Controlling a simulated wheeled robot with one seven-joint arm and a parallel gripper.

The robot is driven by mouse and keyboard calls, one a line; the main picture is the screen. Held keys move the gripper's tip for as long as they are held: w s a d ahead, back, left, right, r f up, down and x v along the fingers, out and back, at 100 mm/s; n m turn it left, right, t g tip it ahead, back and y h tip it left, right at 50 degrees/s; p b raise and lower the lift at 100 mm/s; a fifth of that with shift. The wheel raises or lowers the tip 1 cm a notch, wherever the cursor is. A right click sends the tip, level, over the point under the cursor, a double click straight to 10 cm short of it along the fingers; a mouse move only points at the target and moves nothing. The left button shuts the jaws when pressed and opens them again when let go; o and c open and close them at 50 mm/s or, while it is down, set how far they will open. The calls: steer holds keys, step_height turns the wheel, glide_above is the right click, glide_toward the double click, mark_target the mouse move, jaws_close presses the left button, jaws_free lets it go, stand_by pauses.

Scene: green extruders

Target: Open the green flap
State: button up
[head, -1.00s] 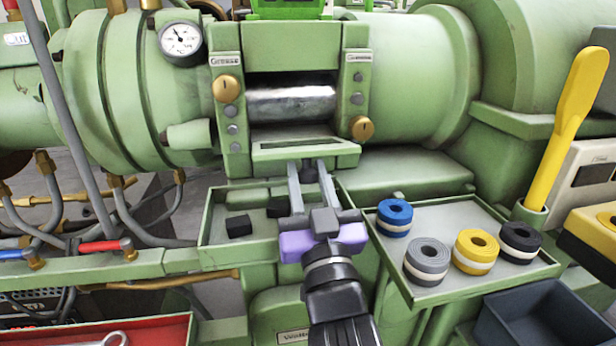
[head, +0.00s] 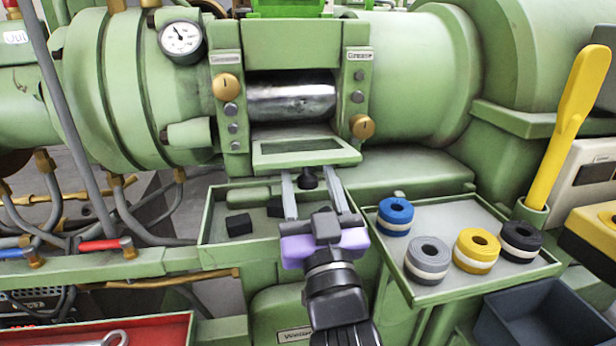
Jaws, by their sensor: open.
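The green flap (head: 350,155) is on the machine in the middle of the head view, at the lower edge of the opening. It has a dark window and slopes outward at the bottom. A black knob (head: 307,179) is at its lower front edge. Above the flap the opening shows a shiny metal roller (head: 292,100). My gripper (head: 306,174) comes from below, with its two grey fingers apart, one on each side of the knob. The fingertips are close under the flap's edge; I cannot tell whether they touch it.
A green tray (head: 215,228) with black blocks lies left of my gripper. A tray (head: 430,292) with blue, grey, yellow and black rolls is at right. A yellow lever (head: 568,120) stands further right. Brass knobs (head: 226,87) flank the opening. A red tray (head: 130,330) is at lower left.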

steer(key=v, duration=0.5)
steer(key=shift+s+f+b, duration=0.15)
steer(key=shift+s+b, duration=0.1)
steer(key=shift+b, duration=0.05)
steer(key=shift+s+d+f, duration=0.2)
steer(key=shift+s+f, duration=0.05)
steer(key=shift+s, duration=0.4)
steer(key=s+d+f+m+g+h, duration=0.1)
steer(key=s+d+f+g+h, duration=0.1)
steer(key=s+d+f, duration=0.8)
steer(key=s+d+f+m+g+h, duration=0.1)
steer(key=s+d+f+g+h, duration=0.15)
steer(key=s+d+f, duration=0.75)
steer(key=s+d+f+m+g+h, duration=0.1)
steer(key=s+d+f+g+h, duration=0.3)
steer(key=s, duration=1.2)
step_height(320, 180, up, 20)
steer(key=a+t+y+p, duration=0.1)
steer(key=y+p, duration=0.1)
steer(key=p, duration=1.9)
steer(key=shift+a+r, duration=0.2)
steer(key=shift+a, duration=0.2)
